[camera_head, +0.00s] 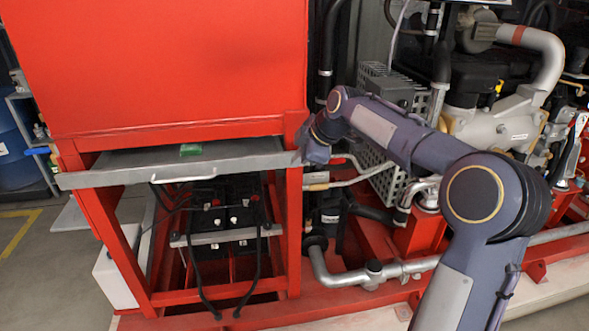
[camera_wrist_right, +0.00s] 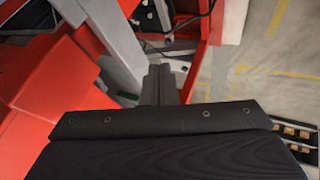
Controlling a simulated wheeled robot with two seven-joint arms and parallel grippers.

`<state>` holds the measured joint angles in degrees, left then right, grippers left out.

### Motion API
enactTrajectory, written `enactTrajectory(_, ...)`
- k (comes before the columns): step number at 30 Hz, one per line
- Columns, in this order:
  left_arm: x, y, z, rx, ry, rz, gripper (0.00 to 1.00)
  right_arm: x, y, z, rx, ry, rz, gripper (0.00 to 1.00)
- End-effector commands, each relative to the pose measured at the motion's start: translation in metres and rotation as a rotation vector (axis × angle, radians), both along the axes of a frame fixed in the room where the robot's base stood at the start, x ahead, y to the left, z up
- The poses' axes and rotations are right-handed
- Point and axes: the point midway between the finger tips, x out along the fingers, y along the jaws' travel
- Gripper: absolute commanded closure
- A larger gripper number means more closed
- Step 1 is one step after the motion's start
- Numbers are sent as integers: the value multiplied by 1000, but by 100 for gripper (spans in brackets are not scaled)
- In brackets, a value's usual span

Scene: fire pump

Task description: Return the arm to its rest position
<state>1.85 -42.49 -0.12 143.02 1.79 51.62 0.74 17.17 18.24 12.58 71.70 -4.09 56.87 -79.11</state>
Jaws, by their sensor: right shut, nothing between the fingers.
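My right arm (camera_head: 390,130) reaches in from the lower right, bent at the elbow, toward the red frame. My right gripper (camera_head: 314,152) is at the right end of the grey tray (camera_head: 240,163), in front of the red post. In the head view its fingers are hard to make out. In the right wrist view the gripper (camera_wrist_right: 158,84) has its dark fingers together with nothing between them. Whether it touches the frame or tray cannot be told. My left gripper is not in view.
A red box (camera_head: 160,65) stands above the tray. A green item (camera_head: 190,150) lies on the tray, which has a handle (camera_head: 183,179) in front. Batteries (camera_head: 225,215) with cables sit below. Pipes and the pump engine (camera_head: 490,120) crowd the right. Open floor (camera_head: 30,270) shows at left.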

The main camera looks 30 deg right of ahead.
Motion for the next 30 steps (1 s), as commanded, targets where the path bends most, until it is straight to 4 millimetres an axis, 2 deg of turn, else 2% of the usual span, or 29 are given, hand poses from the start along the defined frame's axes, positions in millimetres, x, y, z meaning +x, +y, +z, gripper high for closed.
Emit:
enactTrajectory(1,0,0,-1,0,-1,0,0,-6,-4,10,-2,-5,-3,100)
enactTrajectory(6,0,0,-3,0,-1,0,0,-20,-10,30,-2,-3,-2,100)
enactTrajectory(16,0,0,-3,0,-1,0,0,-29,-11,40,1,1,-4,100)
enactTrajectory(19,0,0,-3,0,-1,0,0,-43,-4,41,24,17,-41,100)
enactTrajectory(20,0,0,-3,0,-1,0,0,-51,0,42,39,26,-64,100)
enactTrajectory(23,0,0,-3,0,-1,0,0,-94,18,39,115,75,-188,100)
enactTrajectory(25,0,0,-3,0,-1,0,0,-134,32,29,192,121,-309,100)
enactTrajectory(30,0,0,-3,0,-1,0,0,-235,66,-15,415,243,-636,100)
